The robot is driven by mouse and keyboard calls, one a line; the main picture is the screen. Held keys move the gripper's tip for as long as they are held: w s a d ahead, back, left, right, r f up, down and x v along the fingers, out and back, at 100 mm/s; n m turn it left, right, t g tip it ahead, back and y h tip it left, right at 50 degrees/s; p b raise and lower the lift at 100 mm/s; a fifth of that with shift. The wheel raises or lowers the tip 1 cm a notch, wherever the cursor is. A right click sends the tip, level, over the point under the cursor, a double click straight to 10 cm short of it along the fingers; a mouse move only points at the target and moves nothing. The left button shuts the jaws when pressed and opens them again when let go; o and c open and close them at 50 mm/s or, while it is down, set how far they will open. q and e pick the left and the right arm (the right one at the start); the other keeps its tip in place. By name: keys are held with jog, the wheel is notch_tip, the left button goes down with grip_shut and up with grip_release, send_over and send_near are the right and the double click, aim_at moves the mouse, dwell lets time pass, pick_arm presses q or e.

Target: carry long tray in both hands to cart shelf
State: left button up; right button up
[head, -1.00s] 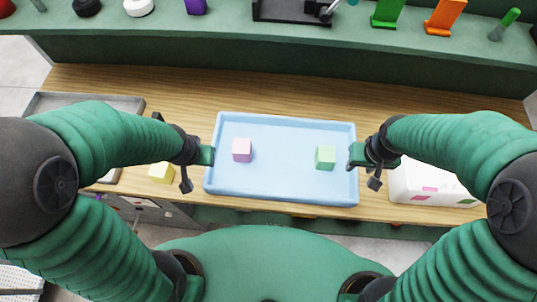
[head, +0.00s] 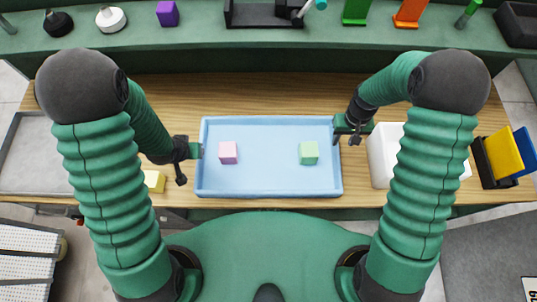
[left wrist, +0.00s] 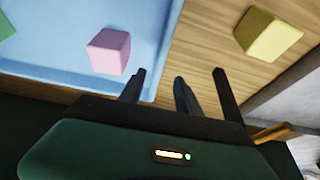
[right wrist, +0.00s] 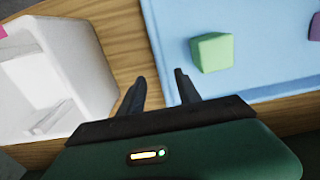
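The long light-blue tray (head: 270,190) lies flat on the wooden table in front of me. It holds a pink cube (head: 228,153) and a green cube (head: 309,153). My left gripper (head: 199,150) is at the tray's left end wall. In the left wrist view its fingers (left wrist: 158,92) are apart, with the tray rim (left wrist: 166,50) running towards the gap. My right gripper (head: 338,128) is at the right end wall, near the far corner. In the right wrist view its fingers (right wrist: 161,92) are apart near the rim. Whether either touches it is unclear. No cart shelf is identifiable.
A yellow cube (head: 154,181) sits left of the tray, near a grey tray (head: 35,165). A white bin (head: 384,150) stands right, partly hidden by my arm. A green shelf (head: 300,45) with several items runs behind. Bare wood (head: 260,95) lies behind the tray.

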aim_at(338, 152)
pick_arm(q)
jog(key=x, duration=1)
jog(key=shift+f, duration=0.25)
pick_arm(e)
jog(key=f, duration=1)
jog(key=shift+s+f, duration=0.2)
jog(key=shift+f, duration=0.05)
pick_arm(q)
jog(key=shift+r, duration=0.1)
pick_arm(e)
jog(key=shift+s, duration=0.1)
pick_arm(q)
grip_shut()
pick_arm(e)
grip_shut()
